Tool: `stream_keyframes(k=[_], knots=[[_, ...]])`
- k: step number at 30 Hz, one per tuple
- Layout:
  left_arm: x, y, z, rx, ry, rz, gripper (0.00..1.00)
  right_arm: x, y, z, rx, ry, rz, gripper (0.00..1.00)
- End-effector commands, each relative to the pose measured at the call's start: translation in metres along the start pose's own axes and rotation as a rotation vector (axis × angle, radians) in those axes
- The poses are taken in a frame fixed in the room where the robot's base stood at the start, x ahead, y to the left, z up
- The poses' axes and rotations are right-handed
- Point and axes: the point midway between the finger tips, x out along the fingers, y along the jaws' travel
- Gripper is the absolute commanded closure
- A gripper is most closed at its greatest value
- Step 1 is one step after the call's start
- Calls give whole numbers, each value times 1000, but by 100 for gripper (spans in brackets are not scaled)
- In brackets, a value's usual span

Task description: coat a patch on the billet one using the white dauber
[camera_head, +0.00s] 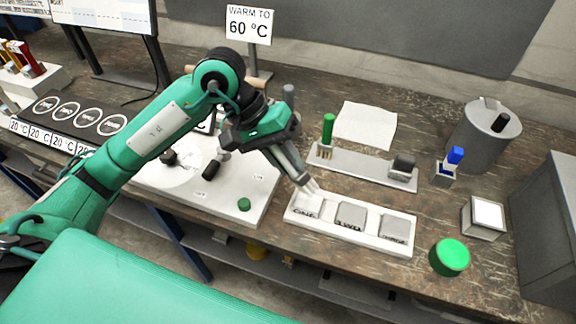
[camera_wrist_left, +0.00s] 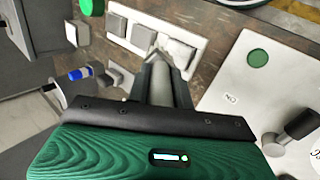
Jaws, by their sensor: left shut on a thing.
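Billet one (camera_head: 307,207) is the left block in the white three-slot tray (camera_head: 379,246), with its label at the front edge. In the left wrist view billet one (camera_wrist_left: 180,52) lies just beyond my fingertips. My left gripper (camera_head: 306,184) is shut on a pale thing that looks like the white dauber, directly above billet one. Fingers hide most of the dauber; I cannot tell whether its tip touches the billet. Billet two (camera_head: 351,215) and billet three (camera_head: 395,228) sit to the right. My right gripper is not in view.
A green round lid (camera_head: 449,257) is near the front right. A white board (camera_head: 225,190) lies left.

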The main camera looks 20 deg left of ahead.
Motion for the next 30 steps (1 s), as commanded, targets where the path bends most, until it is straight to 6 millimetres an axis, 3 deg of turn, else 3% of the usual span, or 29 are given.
stream_keyframes(k=[10, 30], knots=[[-27, 14, 3, -7, 7, 2, 100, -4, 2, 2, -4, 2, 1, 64], [-28, 15, 4, -8, 6, 2, 100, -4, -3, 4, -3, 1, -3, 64]])
